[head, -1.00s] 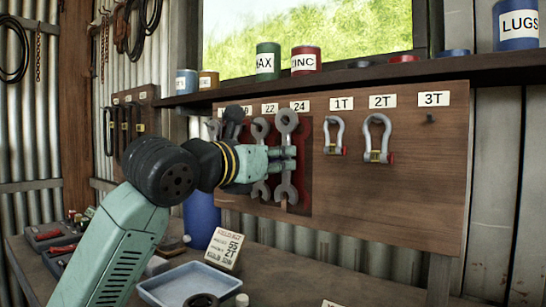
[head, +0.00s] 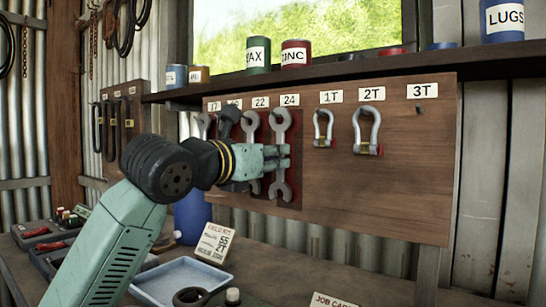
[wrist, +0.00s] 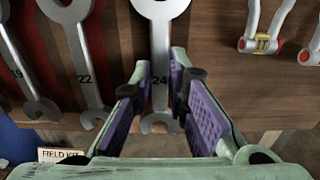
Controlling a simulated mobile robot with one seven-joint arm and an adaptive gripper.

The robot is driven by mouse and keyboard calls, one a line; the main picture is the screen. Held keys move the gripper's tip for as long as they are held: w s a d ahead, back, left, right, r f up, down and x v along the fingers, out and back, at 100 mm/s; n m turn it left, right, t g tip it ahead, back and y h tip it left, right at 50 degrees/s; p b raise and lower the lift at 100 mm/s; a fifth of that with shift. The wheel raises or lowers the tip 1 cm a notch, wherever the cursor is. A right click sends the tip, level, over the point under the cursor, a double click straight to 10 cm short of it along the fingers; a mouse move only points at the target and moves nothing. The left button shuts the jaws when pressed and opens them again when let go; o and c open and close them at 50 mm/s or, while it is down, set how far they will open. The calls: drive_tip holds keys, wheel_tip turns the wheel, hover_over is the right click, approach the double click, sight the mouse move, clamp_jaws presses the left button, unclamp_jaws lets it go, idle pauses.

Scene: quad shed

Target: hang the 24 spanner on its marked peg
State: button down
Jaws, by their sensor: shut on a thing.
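The 24 spanner (head: 281,125) is grey and upright, in front of its red painted outline under the "24" label (head: 289,100) on the wooden board. My gripper (head: 280,158) is shut on its shaft, at mid-height. In the wrist view the spanner (wrist: 160,45) stands between my purple-padded fingers (wrist: 163,92), with "24" on its shaft and its lower end showing below. The 24 peg is hidden, and I cannot tell whether the spanner's upper end is on it or just in front of it.
The 22 spanner (wrist: 83,60) hangs close on the left, with the 19 spanner (wrist: 25,75) beyond it. Two shackles (head: 367,130) hang to the right; the 3T peg (head: 419,110) is bare. A shelf (head: 350,77) with tins runs above. A blue tray (head: 180,278) sits on the bench.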

drive_tip(key=c, duration=1.5)
unclamp_jaws()
drive_tip(key=shift+s+a, duration=0.1)
